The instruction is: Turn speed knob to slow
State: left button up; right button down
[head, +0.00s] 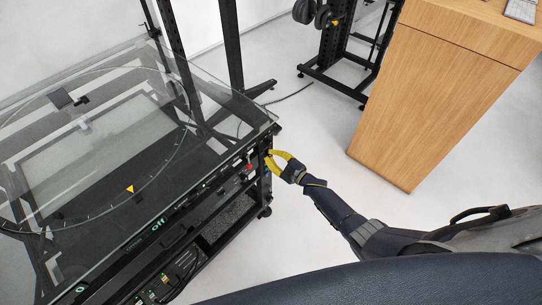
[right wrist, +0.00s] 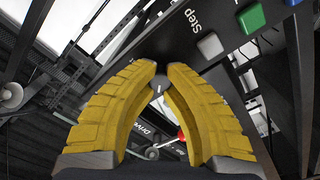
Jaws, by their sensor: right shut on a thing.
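My right gripper (head: 270,159) reaches the right end of the turntable's front control panel (head: 197,189) in the head view. In the right wrist view its yellow fingers (right wrist: 160,76) come together on a small dark round knob (right wrist: 160,86) with a light pointer mark. The gripper is shut on this knob. The fingers cover the knob's sides, and no speed label or slow mark can be read around it. My left gripper is not in view.
The glass-topped turntable (head: 95,165) fills the left, with a yellow triangle marker (head: 130,189). Near the gripper are a grey button (right wrist: 210,45) by the word "Step", a green button (right wrist: 251,18) and a red-tipped switch (right wrist: 181,134). A wooden cabinet (head: 430,100) stands right; floor between is clear.

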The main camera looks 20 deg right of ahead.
jog(key=shift+s+d+f, duration=0.1)
jog(key=shift+d+f, duration=0.1)
jog(key=shift+f, duration=0.05)
dwell(0.3)
jog(key=c, duration=1.8)
grip_release()
jog(key=o, duration=0.6)
jog(key=shift+a+r, duration=0.1)
jog(key=shift+r, duration=0.05)
jog(key=v, duration=1.2)
